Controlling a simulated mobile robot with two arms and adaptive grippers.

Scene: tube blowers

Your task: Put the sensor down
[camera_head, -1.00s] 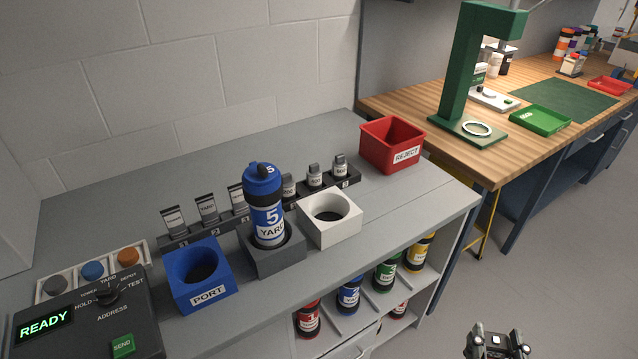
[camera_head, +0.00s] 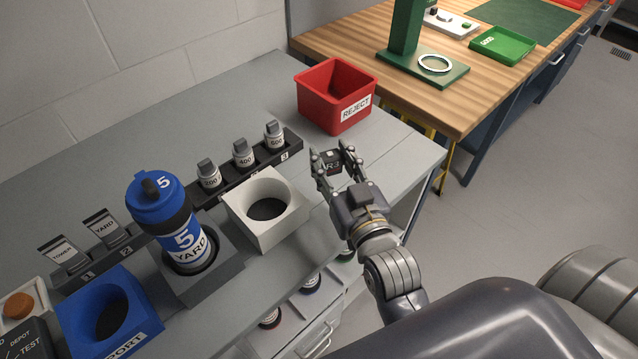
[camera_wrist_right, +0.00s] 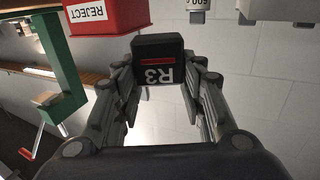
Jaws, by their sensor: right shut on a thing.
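The sensor, a small black block marked R3 with a red line, shows in the head view (camera_head: 329,163) and large in the right wrist view (camera_wrist_right: 158,62). My right gripper (camera_head: 335,161) is shut on it, one finger on each side. It holds the sensor over the right part of the grey bench (camera_head: 395,150), in front of the red REJECT bin (camera_head: 337,98) and right of the white square holder (camera_head: 282,227). The gap between sensor and bench is hard to judge. My left gripper is not in view.
A blue canister (camera_head: 168,215) marked 5 YARD stands in a grey holder. A blue PORT holder (camera_head: 125,335) is at lower left. A black rack (camera_head: 292,140) of small weights runs behind. The wooden bench (camera_head: 330,38) holds a green stand and green tray (camera_head: 503,44).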

